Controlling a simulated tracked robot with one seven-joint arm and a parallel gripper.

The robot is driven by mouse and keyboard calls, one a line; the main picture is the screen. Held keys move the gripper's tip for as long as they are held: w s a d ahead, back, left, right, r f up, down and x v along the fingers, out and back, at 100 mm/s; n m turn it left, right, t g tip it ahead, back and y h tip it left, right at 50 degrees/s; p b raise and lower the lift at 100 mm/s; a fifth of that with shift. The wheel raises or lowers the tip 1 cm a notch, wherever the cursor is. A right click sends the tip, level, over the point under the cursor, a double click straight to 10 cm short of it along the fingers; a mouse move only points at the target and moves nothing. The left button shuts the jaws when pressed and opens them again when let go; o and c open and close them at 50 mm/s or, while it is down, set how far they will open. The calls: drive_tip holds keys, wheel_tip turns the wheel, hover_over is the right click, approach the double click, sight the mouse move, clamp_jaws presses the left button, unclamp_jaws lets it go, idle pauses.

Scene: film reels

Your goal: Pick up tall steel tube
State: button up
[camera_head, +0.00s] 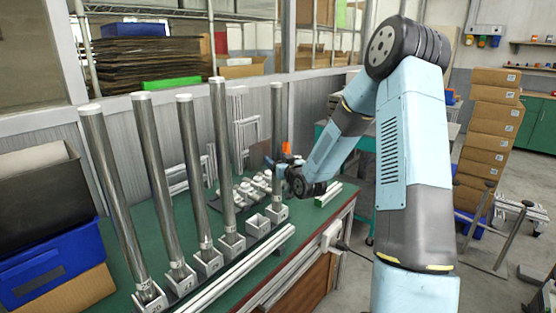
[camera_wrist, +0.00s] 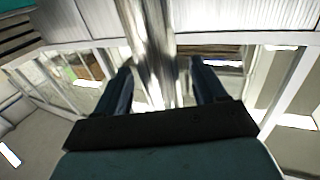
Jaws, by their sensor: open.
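Several tall steel tubes with pale caps stand in small block holders on the green bench in the head view. One tall tube (camera_head: 220,150) stands near the middle of the row, and others stand to its left. Another steel tube (camera_head: 277,125) stands farthest along, at the right end of the row. My gripper (camera_head: 282,172) is beside this last tube, low on it. In the wrist view a shiny steel tube (camera_wrist: 150,45) runs between the two open fingers of my gripper (camera_wrist: 163,75). I cannot tell whether either finger touches it.
An empty holder (camera_head: 257,225) and several small pale parts (camera_head: 250,190) lie near the gripper. A pale rail (camera_head: 235,270) runs along the front of the bench (camera_head: 125,235). A blue bin (camera_head: 45,275) stands at the left. Stacked cartons (camera_head: 488,130) stand at the right.

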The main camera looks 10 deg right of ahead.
drive_tip(key=shift+w+a, duration=0.1)
drive_tip(key=shift+w, duration=0.4)
drive_tip(key=shift+c, duration=0.4)
clamp_jaws()
